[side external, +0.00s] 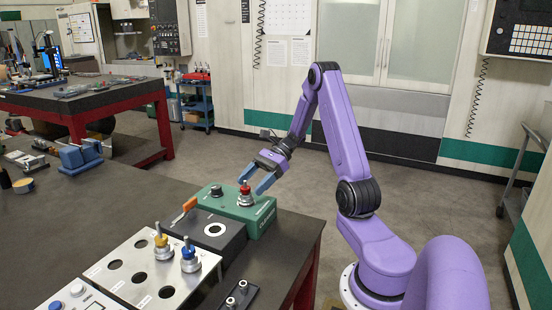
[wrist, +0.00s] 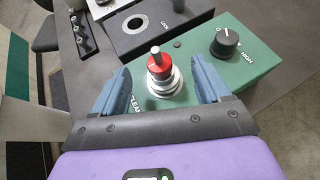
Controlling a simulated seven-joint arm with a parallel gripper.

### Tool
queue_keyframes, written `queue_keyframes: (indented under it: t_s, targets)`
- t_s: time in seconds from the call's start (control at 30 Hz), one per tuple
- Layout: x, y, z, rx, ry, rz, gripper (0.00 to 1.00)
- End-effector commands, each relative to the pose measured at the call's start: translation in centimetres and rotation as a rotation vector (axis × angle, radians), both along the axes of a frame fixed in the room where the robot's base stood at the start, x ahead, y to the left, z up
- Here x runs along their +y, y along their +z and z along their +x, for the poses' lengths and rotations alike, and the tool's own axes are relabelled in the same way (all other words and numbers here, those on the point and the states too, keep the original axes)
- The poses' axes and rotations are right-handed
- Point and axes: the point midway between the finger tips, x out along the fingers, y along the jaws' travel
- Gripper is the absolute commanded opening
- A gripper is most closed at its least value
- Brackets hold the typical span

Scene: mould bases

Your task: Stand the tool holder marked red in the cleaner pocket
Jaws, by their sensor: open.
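The tool holder marked red (side external: 245,195) stands upright at the pocket of the green cleaner box (side external: 262,215), with its metal flange showing around the pocket. In the wrist view, the red-marked holder (wrist: 160,68) shows its red ring and grey stud, and the cleaner box (wrist: 255,68) carries a black knob. My gripper (side external: 258,178) is open, just above and to the right of the holder in the side view. In the wrist view its blue fingers (wrist: 160,85) are spread on both sides of the holder, apart from it. The pocket itself is hidden under the holder.
A dark lock block (side external: 214,232) with an orange lever stands beside the cleaner. A pale rack (side external: 125,290) with several holes bears a yellow-marked holder (side external: 162,248) and a blue-marked holder (side external: 190,260). A small bar with studs (side external: 238,296) lies near the table edge.

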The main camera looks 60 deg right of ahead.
Motion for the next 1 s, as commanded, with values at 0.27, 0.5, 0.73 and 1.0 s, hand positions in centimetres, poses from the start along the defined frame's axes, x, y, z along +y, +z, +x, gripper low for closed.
queue_keyframes:
  t_s: [0.27, 0.5, 0.73, 1.0]
  targets:
    - [-5.1, 2.9, -2.0, -0.003, -0.005, -0.003, 0.76]
    - [-8.8, 5.1, -3.6, -0.001, -0.004, -0.002, 0.76]
    - [-10.8, 6.4, -4.5, -0.001, -0.001, -0.002, 0.76]
    - [-11.2, 6.7, -4.7, 0.0, 0.0, 0.001, 0.76]
